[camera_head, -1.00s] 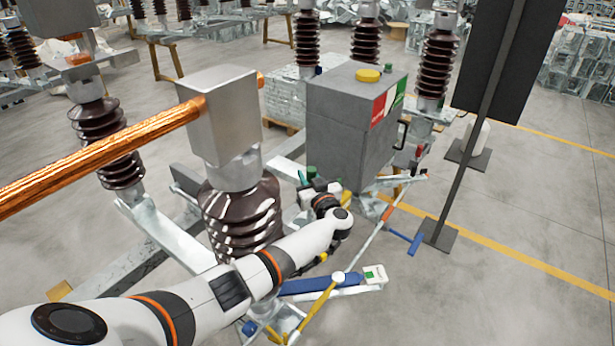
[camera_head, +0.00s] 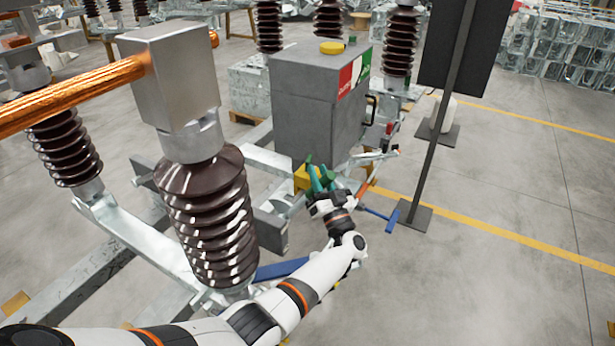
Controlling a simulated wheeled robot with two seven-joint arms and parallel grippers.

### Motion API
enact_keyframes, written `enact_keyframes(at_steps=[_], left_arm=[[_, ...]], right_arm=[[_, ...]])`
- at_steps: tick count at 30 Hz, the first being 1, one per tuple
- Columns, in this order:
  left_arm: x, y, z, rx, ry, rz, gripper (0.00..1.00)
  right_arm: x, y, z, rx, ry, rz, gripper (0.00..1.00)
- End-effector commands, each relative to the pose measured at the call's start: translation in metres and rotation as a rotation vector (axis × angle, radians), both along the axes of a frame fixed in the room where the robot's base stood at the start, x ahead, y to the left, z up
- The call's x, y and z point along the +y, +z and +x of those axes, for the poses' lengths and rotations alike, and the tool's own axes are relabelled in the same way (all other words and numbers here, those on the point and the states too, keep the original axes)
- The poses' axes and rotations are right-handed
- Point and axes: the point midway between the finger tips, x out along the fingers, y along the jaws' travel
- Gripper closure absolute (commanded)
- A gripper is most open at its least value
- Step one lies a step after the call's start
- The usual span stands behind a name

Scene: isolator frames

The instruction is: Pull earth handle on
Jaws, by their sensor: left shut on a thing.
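A yellow block (camera_head: 303,181) sits just left of the fingers, under the cabinet. A blue T-shaped lever (camera_head: 391,218) sticks out to the right, apart from the gripper. My right gripper is not in view.
A dark ribbed insulator (camera_head: 209,222) with a metal head stands left of my arm, with a copper conductor (camera_head: 75,92) at its top. A blue bar (camera_head: 279,269) is partly hidden by my arm. A dark panel on a post (camera_head: 436,150) stands right. Floor at lower right is clear.

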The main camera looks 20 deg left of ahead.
Motion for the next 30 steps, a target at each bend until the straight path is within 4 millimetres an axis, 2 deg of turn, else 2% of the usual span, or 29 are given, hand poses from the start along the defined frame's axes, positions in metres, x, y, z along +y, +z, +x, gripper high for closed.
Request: enact_keyframes(at_steps=[1,4,19,20,22,23,30], left_arm=[[-0.0041,-0.0076,-0.0007,0.002,-0.001,0.010,1.00],[-0.0084,-0.0089,-0.0010,0.000,-0.001,0.033,1.00],[-0.0113,-0.0084,-0.0013,-0.001,0.000,0.050,1.00],[-0.0113,-0.0084,-0.0013,-0.001,0.000,0.050,0.70],[-0.0111,-0.0082,-0.0012,-0.001,0.000,0.050,0.58],[-0.0111,-0.0081,-0.0012,-0.001,0.000,0.050,0.54],[-0.0109,-0.0071,-0.0010,-0.002,0.000,0.052,0.54]], right_arm=[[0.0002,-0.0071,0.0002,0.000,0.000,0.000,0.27],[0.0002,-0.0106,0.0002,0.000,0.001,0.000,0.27],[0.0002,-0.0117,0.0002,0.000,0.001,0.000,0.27],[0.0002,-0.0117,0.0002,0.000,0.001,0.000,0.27],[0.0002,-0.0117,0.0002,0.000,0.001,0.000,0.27],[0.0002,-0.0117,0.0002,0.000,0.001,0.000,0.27],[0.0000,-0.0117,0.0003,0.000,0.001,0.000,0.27]])
